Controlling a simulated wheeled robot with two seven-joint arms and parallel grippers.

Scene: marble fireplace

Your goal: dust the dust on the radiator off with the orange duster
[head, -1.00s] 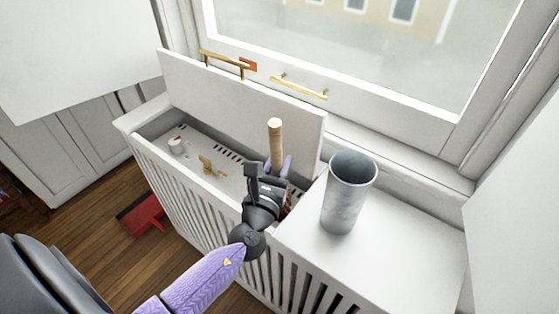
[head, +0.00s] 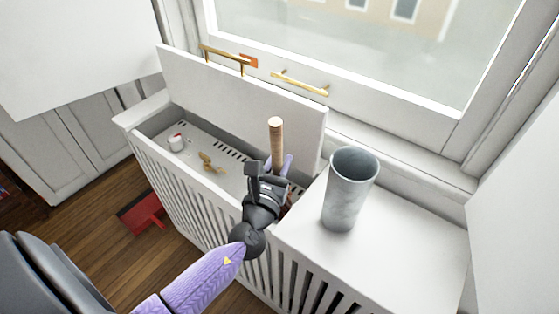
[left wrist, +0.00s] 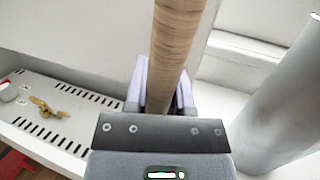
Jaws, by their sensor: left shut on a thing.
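My left gripper (head: 277,172) is shut on the upright wooden handle (head: 275,140) of the duster, over the right end of the opened radiator cover. The handle also shows in the left wrist view (left wrist: 178,45), between the fingers. The duster's head is mostly hidden below the gripper; only a reddish-brown sliver shows. The radiator's slotted white top (head: 225,178) lies inside the cover. A small golden-brown irregular patch (head: 208,162) sits on it, left of the gripper; I cannot tell whether it is the dust. My right gripper is not in view.
A grey metal cylinder vase (head: 350,190) stands on the closed lid just right of the gripper. The raised lid panel (head: 240,95) stands behind. A white knob (head: 177,143) is at the radiator's left. A red dustpan-like thing (head: 140,212) lies on the floor.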

